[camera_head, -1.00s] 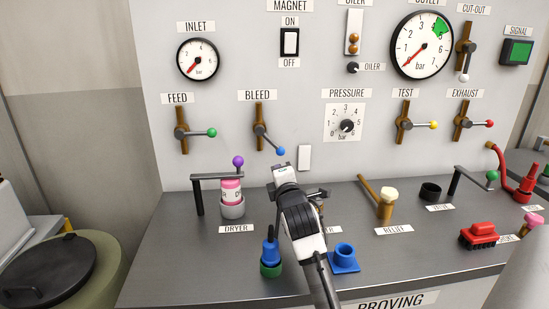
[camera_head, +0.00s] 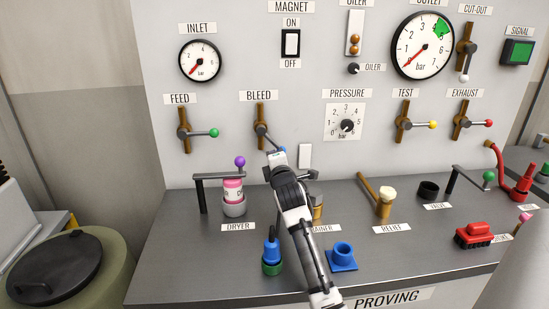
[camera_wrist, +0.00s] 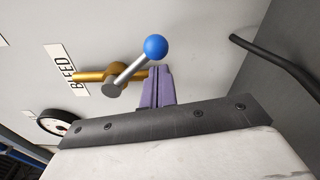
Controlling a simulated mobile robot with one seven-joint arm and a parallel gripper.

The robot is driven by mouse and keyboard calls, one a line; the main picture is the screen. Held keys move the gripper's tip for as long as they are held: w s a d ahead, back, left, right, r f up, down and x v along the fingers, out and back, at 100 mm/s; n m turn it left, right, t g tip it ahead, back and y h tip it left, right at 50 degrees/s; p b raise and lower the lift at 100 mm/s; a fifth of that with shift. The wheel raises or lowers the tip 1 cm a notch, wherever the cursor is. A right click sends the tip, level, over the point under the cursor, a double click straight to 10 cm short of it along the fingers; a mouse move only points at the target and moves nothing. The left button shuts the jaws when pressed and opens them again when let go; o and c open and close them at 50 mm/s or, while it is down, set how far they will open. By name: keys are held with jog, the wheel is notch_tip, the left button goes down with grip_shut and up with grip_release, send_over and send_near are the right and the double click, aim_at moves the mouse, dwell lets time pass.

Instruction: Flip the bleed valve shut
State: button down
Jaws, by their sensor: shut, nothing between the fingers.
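The bleed valve (camera_head: 261,129) is on the upright panel under its BELD-side label plate reading BLEED (camera_head: 258,95). Its brass pipe runs vertically, and its grey lever slants down and right to a blue ball, mostly hidden behind my gripper in the head view. In the wrist view the blue ball (camera_wrist: 155,47), grey lever (camera_wrist: 130,70) and brass pipe (camera_wrist: 92,77) show clearly. My gripper (camera_head: 277,155) is at the lever's lower end. Its purple fingers (camera_wrist: 158,88) are shut and empty, close beside the lever below the ball; whether they touch cannot be told.
The feed valve (camera_head: 183,131) with a green ball is to the left. A white blank plate (camera_head: 305,155) is just right of my gripper. The dryer clamp (camera_head: 218,177) with a purple knob stands below left, and a blue fitting (camera_head: 342,257) stands on the bench.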

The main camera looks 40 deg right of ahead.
jog(key=shift+s+d+r+n+b, duration=0.15)
jog(key=shift+s+d+n+b, duration=0.15)
jog(key=shift+n+b, duration=0.3)
jog(key=s+d+r+n+g+b, duration=0.1)
jog(key=d+r+n, duration=0.2)
jog(key=r+n, duration=0.2)
jog(key=shift+s+n+h+b, duration=0.3)
jog(key=shift+s+n, duration=0.05)
jog(key=shift+n, duration=1.25)
